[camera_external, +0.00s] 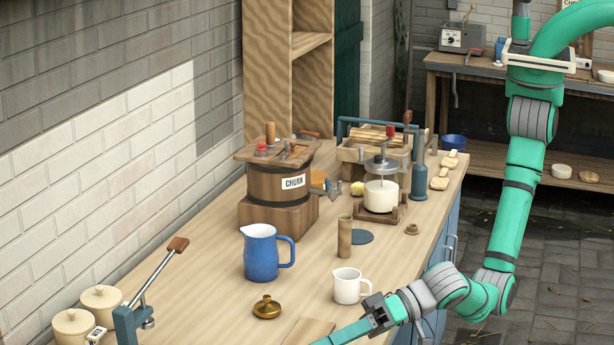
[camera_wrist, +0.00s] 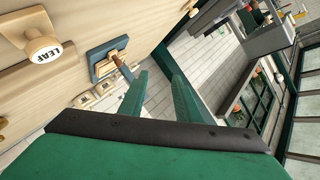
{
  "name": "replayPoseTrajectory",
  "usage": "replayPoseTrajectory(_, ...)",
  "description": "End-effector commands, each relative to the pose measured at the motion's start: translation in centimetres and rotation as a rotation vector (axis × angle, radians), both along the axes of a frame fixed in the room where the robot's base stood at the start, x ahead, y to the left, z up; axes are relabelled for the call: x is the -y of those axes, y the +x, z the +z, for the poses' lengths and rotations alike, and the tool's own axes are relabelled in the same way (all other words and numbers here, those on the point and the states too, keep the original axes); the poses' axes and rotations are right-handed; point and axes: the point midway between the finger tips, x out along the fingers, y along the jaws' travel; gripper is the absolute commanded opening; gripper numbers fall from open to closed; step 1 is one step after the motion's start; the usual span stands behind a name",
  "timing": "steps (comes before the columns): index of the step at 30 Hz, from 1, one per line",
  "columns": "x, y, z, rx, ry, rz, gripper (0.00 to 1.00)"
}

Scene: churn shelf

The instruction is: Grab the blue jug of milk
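The blue jug (camera_external: 262,255) stands upright on the wooden counter in the external view. Its handle points right and its inside looks pale; whether it holds milk I cannot tell. My gripper (camera_external: 332,339) is low at the bottom edge of that view, in front and to the right of the jug and apart from it. In the wrist view my gripper (camera_wrist: 161,76) shows two green fingers spread apart with nothing between them. The jug is not seen in the wrist view.
A white mug (camera_external: 347,287) stands between jug and arm. A brass lid (camera_external: 267,307) and wooden board (camera_external: 308,332) lie in front. A lever press (camera_external: 130,322) and canisters (camera_external: 73,327) are at left, a wooden churn (camera_external: 280,185) behind.

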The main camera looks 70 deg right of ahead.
Motion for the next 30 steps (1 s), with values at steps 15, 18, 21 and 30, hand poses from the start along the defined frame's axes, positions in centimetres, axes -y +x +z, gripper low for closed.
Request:
replayPoseTrajectory(15, 26.7, 25.8, 9.1, -0.413, -0.169, -0.95, 0.3)
replayPoseTrajectory(18, 31.7, 25.9, 7.8, -0.584, -0.227, -1.078, 0.3)
replayPoseTrajectory(21, 35.2, 24.7, 6.3, -0.755, -0.288, -1.17, 0.3)
replayPoseTrajectory(30, 39.1, 21.0, 4.0, -1.048, -0.403, -1.269, 0.3)
